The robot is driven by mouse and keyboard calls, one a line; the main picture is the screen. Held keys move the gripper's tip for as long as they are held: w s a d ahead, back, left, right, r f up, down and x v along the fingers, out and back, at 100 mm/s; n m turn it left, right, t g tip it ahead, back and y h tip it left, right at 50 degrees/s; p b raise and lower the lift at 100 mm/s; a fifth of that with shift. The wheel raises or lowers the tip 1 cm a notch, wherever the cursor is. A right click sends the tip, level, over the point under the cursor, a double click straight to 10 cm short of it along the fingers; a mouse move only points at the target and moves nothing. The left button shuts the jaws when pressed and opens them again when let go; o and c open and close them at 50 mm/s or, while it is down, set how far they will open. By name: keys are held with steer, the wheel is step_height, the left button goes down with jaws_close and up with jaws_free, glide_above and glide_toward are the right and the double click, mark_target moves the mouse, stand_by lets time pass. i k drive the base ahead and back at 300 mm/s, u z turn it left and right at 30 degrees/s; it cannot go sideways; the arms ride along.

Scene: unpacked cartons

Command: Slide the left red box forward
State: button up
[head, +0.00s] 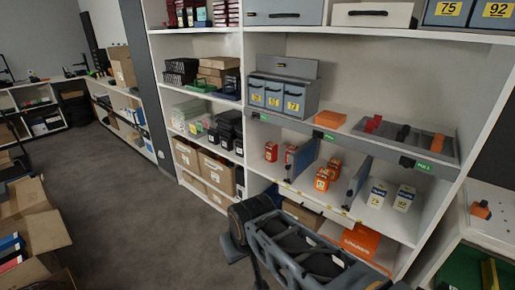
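A small red box (271,151) with a pale label stands upright on the middle shelf, left of a grey-blue divider. To the right of that divider, two orange-red boxes stand close together, one in front (322,179) and one behind (335,168). The single box is the leftmost of the red ones. Dark parts of my own body fill the lower middle of the picture, below and in front of this shelf. I cannot make out my gripper or its fingertips. Nothing visible touches the red boxes.
Two white-and-dark cartons (376,195) stand right of a second divider (357,181). Above is a sloped grey tray (330,135) with orange, red and black items. Grey numbered bins (273,96) stand higher. Open cartons (40,225) lie at left; grey floor (130,220) is clear between.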

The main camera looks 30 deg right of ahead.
mark_target(271, 147)
steer(key=u, duration=0.45)
steer(key=i, duration=2.55)
steer(key=z, duration=1.05)
steer(key=i, duration=0.8)
steer(key=z, duration=1.35)
steer(key=i, duration=0.25)
steer(key=z, duration=0.1)
